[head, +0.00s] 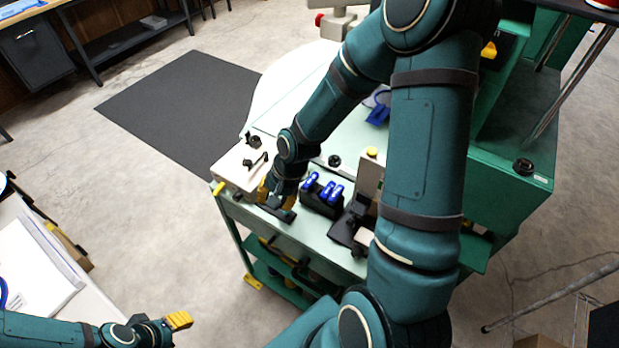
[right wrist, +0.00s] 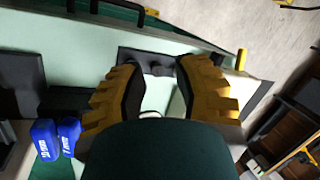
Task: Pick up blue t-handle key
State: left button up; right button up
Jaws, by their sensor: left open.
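Blue t-handle keys (head: 327,188) stand side by side in a black holder (head: 318,205) on the pale green cart top. Two blue handles (right wrist: 68,135) also show at the lower left in the right wrist view. My right gripper (head: 268,192) is over the cart's front edge, left of the holder and apart from the keys. In the right wrist view its yellow fingers (right wrist: 155,85) are spread with nothing gripped. A black piece with round knobs (right wrist: 155,65) lies beyond the fingertips. My left gripper (head: 178,322) is open and empty, low at the left, far from the keys.
A light plate with black knobs (head: 245,165) is at the cart's left end. A black stand (head: 352,222) is right of the holder. A white-topped table (head: 35,265) is at the left. Open floor (head: 180,215) lies between table and cart.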

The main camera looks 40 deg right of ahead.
jog(key=s+d+r+m+h+p, duration=0.2)
jog(key=d+r+m, duration=0.3)
jog(key=d+r, duration=0.7)
jog(key=b, duration=0.2)
send_over(311, 179)
jog(key=f, duration=0.8)
jog(key=shift+s+d+f, duration=0.15)
jog(key=shift+s+d, duration=0.1)
jog(key=shift+s, duration=0.1)
jog(key=shift+b+x, duration=0.8)
jog(key=shift+x, duration=1.9)
jog(key=shift+s, duration=0.15)
grip_shut()
